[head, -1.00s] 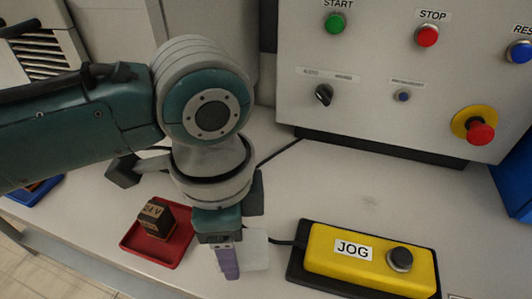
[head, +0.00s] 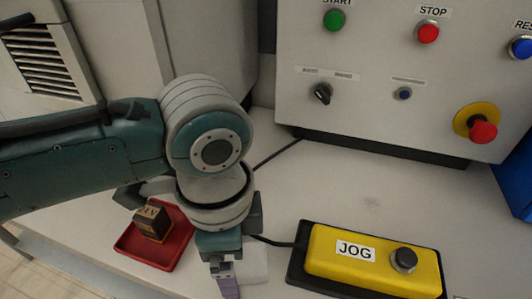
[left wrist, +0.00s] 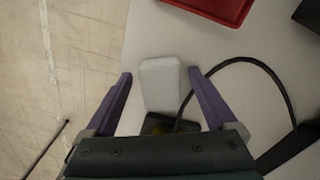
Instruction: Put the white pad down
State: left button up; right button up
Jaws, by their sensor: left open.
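The white pad (left wrist: 160,85) is a small rounded block. In the left wrist view it lies between my left gripper's two purple fingers (left wrist: 161,74), with a gap on each side, so the gripper is open around it. The pad appears to rest on the pale bench top. In the head view the pad (head: 254,264) is partly hidden behind my left gripper (head: 228,286), which points down between the red tray and the yellow JOG box. My right gripper is not in view.
A red tray (head: 188,247) holding a dark-and-tan block (head: 151,222) is left of the gripper. The yellow JOG box (head: 330,267) and its black cable (left wrist: 262,72) are close on the right. A control panel (head: 370,60) stands behind. Bench top (head: 350,195) before it is clear.

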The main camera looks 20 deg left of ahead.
pick_arm(q)
notch_tip(320, 180, up, 12)
jog(key=p, duration=0.4)
jog(key=s+d+n+h, duration=0.2)
jog(key=s+d, duration=0.1)
jog(key=d, duration=0.1)
jog(key=s+a+n+t+y, duration=0.1)
jog(key=s+a+n+t, duration=0.2)
jog(key=s+a+n, duration=0.5)
jog(key=a+n, duration=0.1)
jog(key=a, duration=0.3)
jog(key=shift+s+n+t+y, duration=0.3)
jog(key=shift+s+n+y, duration=0.1)
jog(key=shift+a+p, duration=0.1)
jog(key=shift+p, duration=0.2)
